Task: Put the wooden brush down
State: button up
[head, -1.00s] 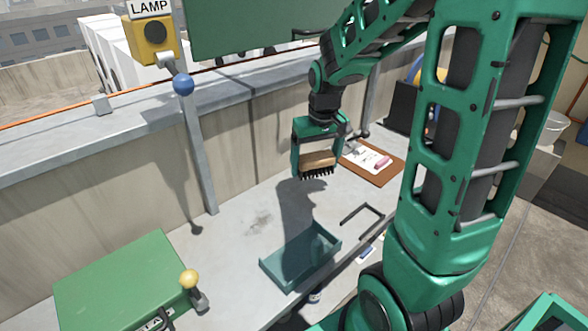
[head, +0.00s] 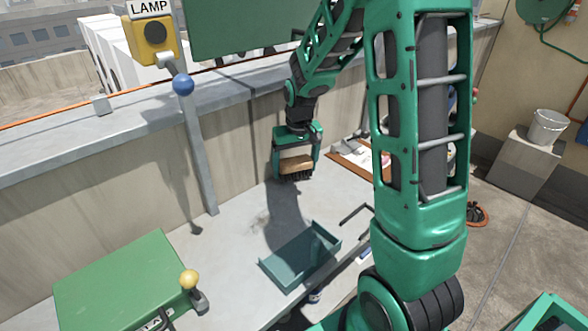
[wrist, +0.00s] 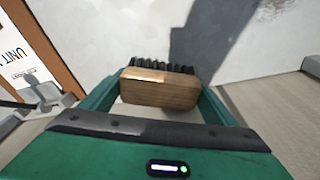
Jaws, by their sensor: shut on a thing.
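The wooden brush (head: 297,164) has a brown wooden block and dark bristles that point down. My gripper (head: 296,160) is shut on it and holds it in the air above the grey worktop (head: 232,243), near the back wall. In the wrist view the brush (wrist: 160,88) sits between the two green fingers, its bristles on the far side. The brush's shadow falls on the worktop below it, so it is apart from the surface.
A teal open tray (head: 301,258) stands on the worktop below and in front of the gripper. A green box (head: 125,285) with a yellow-knobbed lever (head: 190,280) is at the left. A clipboard (head: 352,158) lies to the right, partly behind my arm. A grey post (head: 198,150) rises at the back left.

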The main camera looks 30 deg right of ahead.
jog(key=shift+w+f, duration=0.2)
jog(key=shift+f, duration=0.45)
jog(key=shift+s+f, duration=0.15)
jog(key=shift+f, duration=0.15)
